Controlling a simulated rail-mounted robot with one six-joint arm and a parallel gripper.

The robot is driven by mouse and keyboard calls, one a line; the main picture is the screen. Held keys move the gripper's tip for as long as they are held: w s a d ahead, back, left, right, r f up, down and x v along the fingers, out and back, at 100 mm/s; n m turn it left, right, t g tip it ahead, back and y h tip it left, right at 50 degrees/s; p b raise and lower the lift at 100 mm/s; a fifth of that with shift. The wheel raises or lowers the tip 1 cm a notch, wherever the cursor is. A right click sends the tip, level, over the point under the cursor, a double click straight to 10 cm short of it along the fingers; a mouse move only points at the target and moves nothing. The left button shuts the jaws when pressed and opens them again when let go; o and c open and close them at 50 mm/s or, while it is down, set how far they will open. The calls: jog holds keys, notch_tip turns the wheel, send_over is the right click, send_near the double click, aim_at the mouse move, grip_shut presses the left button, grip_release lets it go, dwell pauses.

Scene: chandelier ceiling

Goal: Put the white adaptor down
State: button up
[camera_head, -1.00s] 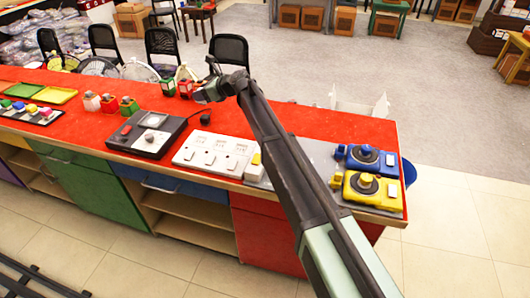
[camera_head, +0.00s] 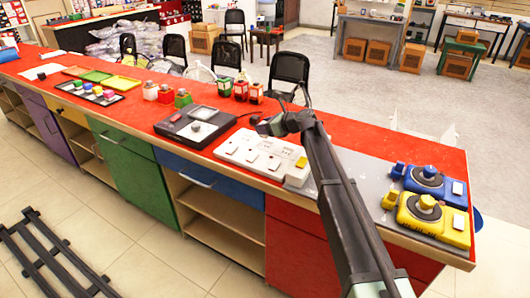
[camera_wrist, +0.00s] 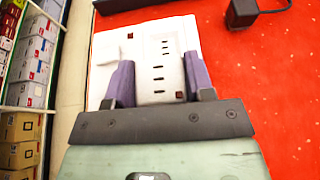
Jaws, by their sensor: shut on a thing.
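In the wrist view my gripper (camera_wrist: 160,88) has its two purple fingers closed on the sides of a white slotted piece (camera_wrist: 158,70), which appears to be the white adaptor. White on white, its outline against the white socket board (camera_wrist: 105,50) is hard to make out, and I cannot tell whether it touches the board. In the head view my gripper (camera_head: 268,126) is at the far side of the socket board (camera_head: 236,151). The adaptor cannot be made out there.
A black plug (camera_wrist: 240,12) with a cable lies on the red worktop (camera_wrist: 275,110), right of the board. A black device (camera_head: 186,135) stands left of the board. Blue (camera_head: 428,182) and yellow (camera_head: 432,220) units are at the right end.

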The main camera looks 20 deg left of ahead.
aim_at(265, 136)
notch_tip(265, 136, down, 5)
jog(key=b, duration=0.4)
jog(key=shift+r, duration=0.45)
jog(key=shift+f, duration=0.3)
jog(key=o, duration=0.9)
jog(key=shift+r, duration=0.1)
jog(key=shift+o, duration=0.2)
jog(key=shift+r+p, duration=0.35)
jog(key=shift+r, duration=0.05)
jog(key=p+v, duration=0.4)
jog(key=v, duration=0.7)
jog(key=shift+s+d, duration=0.15)
jog(key=shift+d, duration=0.35)
